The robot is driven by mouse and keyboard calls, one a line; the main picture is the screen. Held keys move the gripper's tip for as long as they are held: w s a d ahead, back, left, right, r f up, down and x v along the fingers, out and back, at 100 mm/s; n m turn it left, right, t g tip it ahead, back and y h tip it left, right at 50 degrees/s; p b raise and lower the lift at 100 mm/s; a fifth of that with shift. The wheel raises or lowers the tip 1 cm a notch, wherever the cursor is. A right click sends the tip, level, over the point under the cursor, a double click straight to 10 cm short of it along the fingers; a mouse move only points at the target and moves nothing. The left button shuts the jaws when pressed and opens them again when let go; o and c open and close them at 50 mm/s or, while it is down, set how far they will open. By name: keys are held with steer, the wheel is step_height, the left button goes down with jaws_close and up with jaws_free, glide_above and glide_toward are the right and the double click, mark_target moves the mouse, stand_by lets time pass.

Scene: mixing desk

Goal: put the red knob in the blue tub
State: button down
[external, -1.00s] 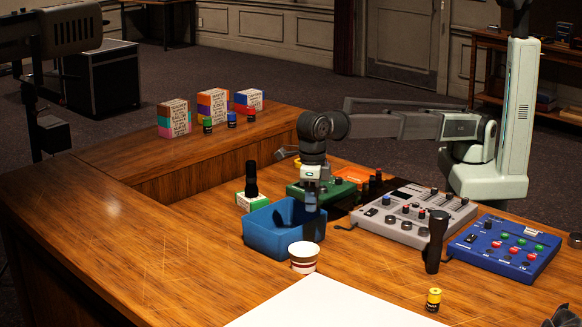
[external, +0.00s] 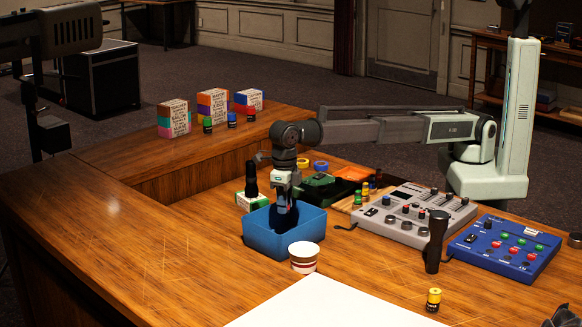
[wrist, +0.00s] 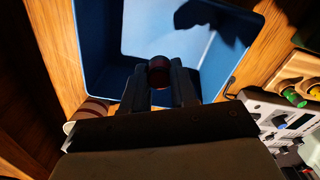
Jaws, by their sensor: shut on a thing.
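The blue tub (external: 262,237) stands on the desk, left of the grey mixer. My gripper (external: 285,212) points down over the tub, its fingertips at about the height of the rim or a little inside. In the wrist view my gripper (wrist: 160,85) is shut on the red knob (wrist: 159,72), which looks dark red between the fingertips. Behind it the tub's blue floor and walls (wrist: 195,40) show, with a shadow of the gripper and no other thing inside. The knob cannot be made out clearly in the external view.
A striped paper cup (external: 304,257) stands close to the tub's front right. A black upright microphone (external: 251,180) and a green-white box (external: 252,202) are behind it. The grey mixer (external: 416,215) and blue panel (external: 503,247) lie to the right. A white sheet (external: 325,305) lies in front.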

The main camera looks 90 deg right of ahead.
step_height(320, 180, down, 9)
stand_by(0.5)
steer(key=shift+f, duration=0.15)
steer(key=c, duration=0.9)
jaws_free()
step_height(320, 180, up, 12)
steer(key=shift+r, duration=0.15)
